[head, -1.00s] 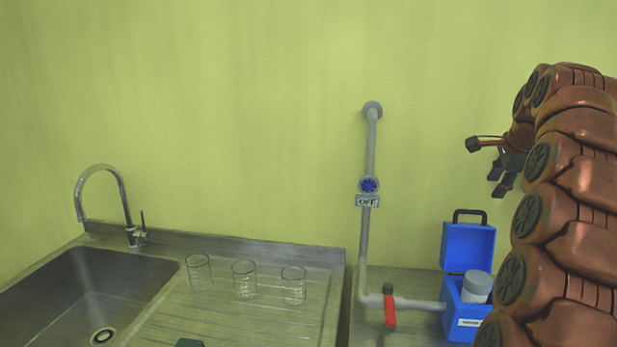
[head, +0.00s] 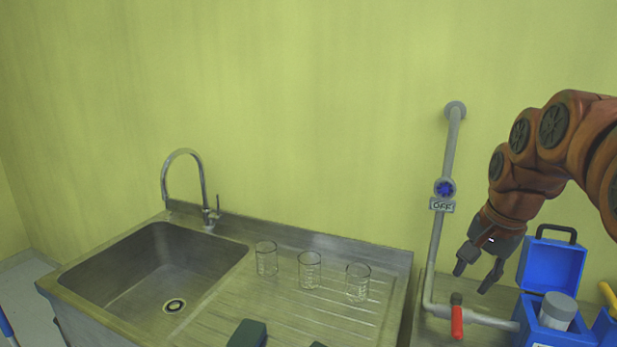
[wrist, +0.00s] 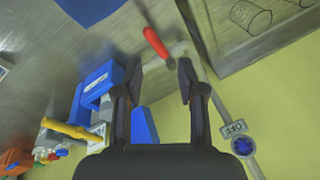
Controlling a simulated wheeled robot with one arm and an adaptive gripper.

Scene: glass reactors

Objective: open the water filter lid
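The water filter appears to be the blue box (head: 534,328) at the lower right of the head view, with a grey-white cylinder (head: 558,309) inside. Its blue lid (head: 552,266), with a dark handle on top, stands upright and open at the back. In the wrist view the blue box (wrist: 92,92) is left of the fingers, and part of the blue lid (wrist: 144,126) shows between them. My gripper (head: 473,279) is open and empty, left of the lid in the head view. Its spread fingers also show in the wrist view (wrist: 161,74). No contact with the lid is visible.
A grey pipe (head: 436,255) with a blue valve (head: 444,188), an "OFF" sign (head: 442,206) and a red-handled valve (head: 457,321) runs beside my gripper. A sink (head: 150,265) and several beakers (head: 309,270) are left. Another blue object with a yellow handle (head: 608,295) is at the right edge.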

